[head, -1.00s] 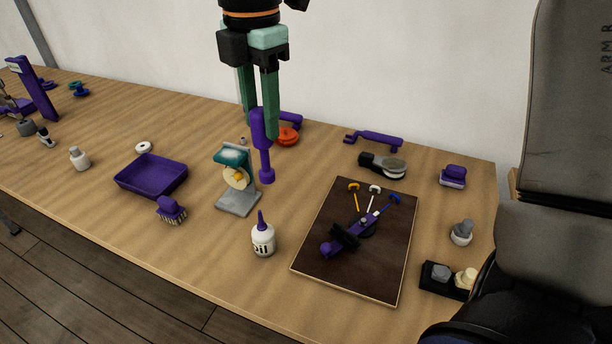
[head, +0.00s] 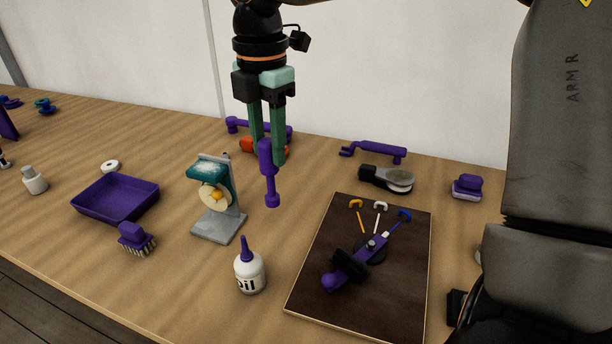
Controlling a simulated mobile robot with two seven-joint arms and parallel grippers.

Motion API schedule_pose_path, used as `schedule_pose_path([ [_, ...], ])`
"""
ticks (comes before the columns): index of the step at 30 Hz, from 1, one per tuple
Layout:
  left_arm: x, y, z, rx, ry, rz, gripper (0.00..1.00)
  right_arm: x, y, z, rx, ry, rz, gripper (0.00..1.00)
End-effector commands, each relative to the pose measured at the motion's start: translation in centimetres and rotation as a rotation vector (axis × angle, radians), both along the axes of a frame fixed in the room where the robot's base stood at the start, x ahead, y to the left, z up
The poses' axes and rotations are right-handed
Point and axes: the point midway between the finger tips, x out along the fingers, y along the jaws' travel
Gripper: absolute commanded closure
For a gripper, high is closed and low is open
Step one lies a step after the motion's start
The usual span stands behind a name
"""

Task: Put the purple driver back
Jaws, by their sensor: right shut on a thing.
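My right gripper (head: 268,147) comes down from the top of the head view and is shut on the purple driver (head: 270,187). The driver hangs upright, its thicker handle between the green fingers and its knobbed end downward. It appears above the wooden table, between the teal fixture and the dark board. I cannot tell the exact height of its lower end. My left gripper is not in view.
The teal fixture (head: 218,226) stands left of the driver and the oil bottle (head: 250,273) in front. The dark board (head: 399,285) carries a purple tool (head: 345,268). A purple tray (head: 94,213) lies left. Purple bars (head: 375,149) lie at the back.

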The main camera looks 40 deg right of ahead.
Motion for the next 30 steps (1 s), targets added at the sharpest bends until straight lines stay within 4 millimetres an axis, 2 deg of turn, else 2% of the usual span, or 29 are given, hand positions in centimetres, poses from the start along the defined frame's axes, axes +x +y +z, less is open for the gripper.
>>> schedule_pose_path([
  [6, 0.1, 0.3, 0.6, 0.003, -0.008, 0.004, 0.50, 0.9, -5.2, -2.5, 0.006, 0.004, -0.003, 1.00],
  [12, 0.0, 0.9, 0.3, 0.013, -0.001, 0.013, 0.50, 1.4, -7.8, -6.0, 0.004, 0.002, -0.001, 1.00],
  [22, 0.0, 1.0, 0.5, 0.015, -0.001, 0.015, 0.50, 1.8, -9.6, -8.1, 0.002, 0.001, 0.000, 1.00],
  [27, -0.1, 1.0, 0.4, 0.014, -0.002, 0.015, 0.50, 1.8, -9.5, -10.8, 0.002, 0.002, 0.001, 1.00],
  [30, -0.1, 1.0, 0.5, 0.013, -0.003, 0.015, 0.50, 1.8, -9.5, -11.1, 0.001, -0.001, 0.001, 1.00],
])
